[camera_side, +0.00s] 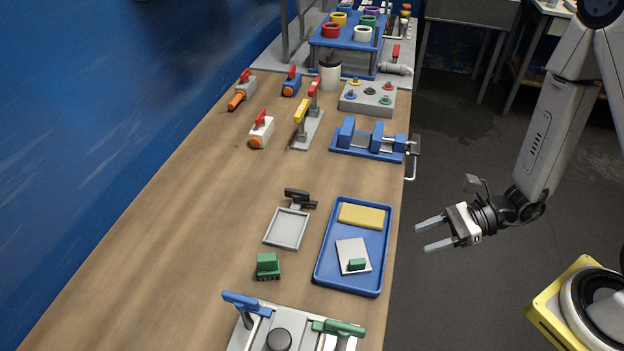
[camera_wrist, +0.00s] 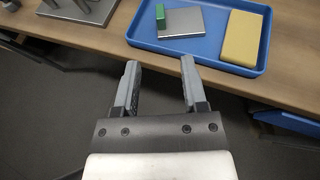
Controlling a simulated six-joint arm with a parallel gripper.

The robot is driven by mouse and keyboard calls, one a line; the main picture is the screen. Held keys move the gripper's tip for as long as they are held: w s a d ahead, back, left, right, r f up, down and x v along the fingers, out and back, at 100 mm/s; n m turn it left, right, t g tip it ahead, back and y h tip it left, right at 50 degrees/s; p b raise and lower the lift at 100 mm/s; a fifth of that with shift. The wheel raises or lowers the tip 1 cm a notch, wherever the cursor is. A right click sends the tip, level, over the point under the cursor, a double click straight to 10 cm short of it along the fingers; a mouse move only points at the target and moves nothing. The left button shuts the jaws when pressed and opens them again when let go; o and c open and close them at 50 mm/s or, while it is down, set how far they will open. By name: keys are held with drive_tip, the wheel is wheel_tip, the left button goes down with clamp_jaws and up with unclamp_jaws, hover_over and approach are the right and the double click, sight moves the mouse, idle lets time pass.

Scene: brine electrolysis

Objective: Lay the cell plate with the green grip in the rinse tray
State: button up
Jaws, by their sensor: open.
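The cell plate with the green grip (camera_side: 352,256) is a flat light-grey plate lying in the blue rinse tray (camera_side: 322,279). Its green grip stands near one edge of the plate. In the wrist view the plate (camera_wrist: 184,22) lies in the left part of the tray (camera_wrist: 197,49), with the green grip at its left end. My gripper (camera_side: 418,235) is open and empty, off the table's right edge beside the tray. In the wrist view my gripper (camera_wrist: 160,68) points toward the tray, with its fingertips short of the tray's near rim.
A yellow block (camera_side: 362,216) shares the tray. Left of the tray are a grey shallow pan (camera_side: 287,228) and a green block (camera_side: 268,265). A blue vise (camera_side: 368,143) stands behind; a panel with blue and green handles (camera_side: 293,326) is in front. The table's left side is clear.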

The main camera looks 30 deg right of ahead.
drive_tip(key=s+d+r+n+g+h, duration=0.2)
drive_tip(key=s+n+g+h, duration=0.5)
drive_tip(key=n, duration=0.6)
drive_tip(key=w+d+r+n+t+h, duration=0.4)
drive_tip(key=w+d+r+n+h, duration=0.1)
drive_tip(key=w+n, duration=0.3)
drive_tip(key=shift+w+d+r+n, duration=0.35)
drive_tip(key=shift+d+r+n, duration=0.1)
drive_tip(key=shift+n, duration=0.25)
